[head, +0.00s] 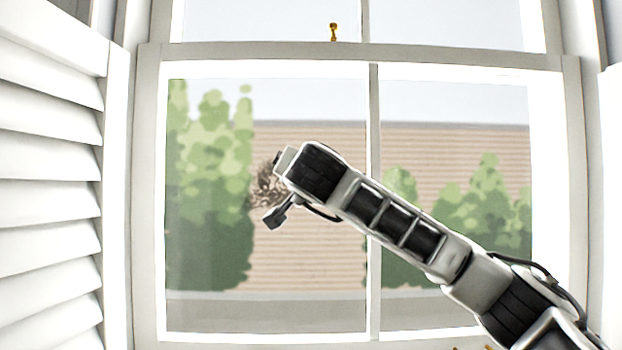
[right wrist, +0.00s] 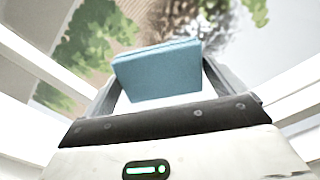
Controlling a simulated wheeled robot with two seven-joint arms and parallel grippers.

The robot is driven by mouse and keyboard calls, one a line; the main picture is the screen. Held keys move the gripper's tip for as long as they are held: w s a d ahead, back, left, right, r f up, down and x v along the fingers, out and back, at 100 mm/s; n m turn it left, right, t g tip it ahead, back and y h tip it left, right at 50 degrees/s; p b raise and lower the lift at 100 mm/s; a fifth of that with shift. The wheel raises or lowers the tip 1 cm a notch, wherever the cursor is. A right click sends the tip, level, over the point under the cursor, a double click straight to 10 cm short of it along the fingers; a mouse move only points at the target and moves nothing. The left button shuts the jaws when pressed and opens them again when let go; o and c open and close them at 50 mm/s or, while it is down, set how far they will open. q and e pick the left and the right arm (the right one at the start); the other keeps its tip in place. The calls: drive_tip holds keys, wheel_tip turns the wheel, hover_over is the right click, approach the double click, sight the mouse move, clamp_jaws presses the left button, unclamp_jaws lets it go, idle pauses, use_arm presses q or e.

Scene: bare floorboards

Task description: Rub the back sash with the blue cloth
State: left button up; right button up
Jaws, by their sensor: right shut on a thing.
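The window has a lower sash (head: 374,250) with two panes and an upper sash (head: 366,22) above it. I cannot tell for sure which is the back one. A brown, scribbly smudge (head: 266,186) marks the lower left pane, partly behind my right gripper. My right gripper (head: 277,189) is in front of that pane, beside the smudge. In the right wrist view it is shut on the folded blue cloth (right wrist: 158,72), with greyish marks (right wrist: 184,18) beyond it. The cloth is hidden in the head view. Whether it touches the glass is unclear. My left gripper is out of view.
A white louvred shutter (head: 48,180) stands on the left, and a white panel edge (head: 611,190) shows on the right. A small brass catch (head: 333,32) stands on the rail between the sashes. Bushes and a brick wall show through the glass.

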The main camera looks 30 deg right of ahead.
drive_tip(key=shift+w+a+p, duration=0.3)
drive_tip(key=shift+w+a, duration=0.9)
drive_tip(key=shift+a, duration=0.75)
drive_tip(key=shift+w+a+p, duration=0.3)
drive_tip(key=shift+w+a, duration=0.9)
drive_tip(key=shift+a, duration=0.7)
drive_tip(key=shift+w+a+p, duration=0.3)
drive_tip(key=shift+w+a, duration=0.9)
drive_tip(key=shift+a, duration=0.75)
drive_tip(key=shift+w+a, duration=0.2)
drive_tip(key=shift+a, duration=0.15)
drive_tip(key=shift+d+f, duration=0.1)
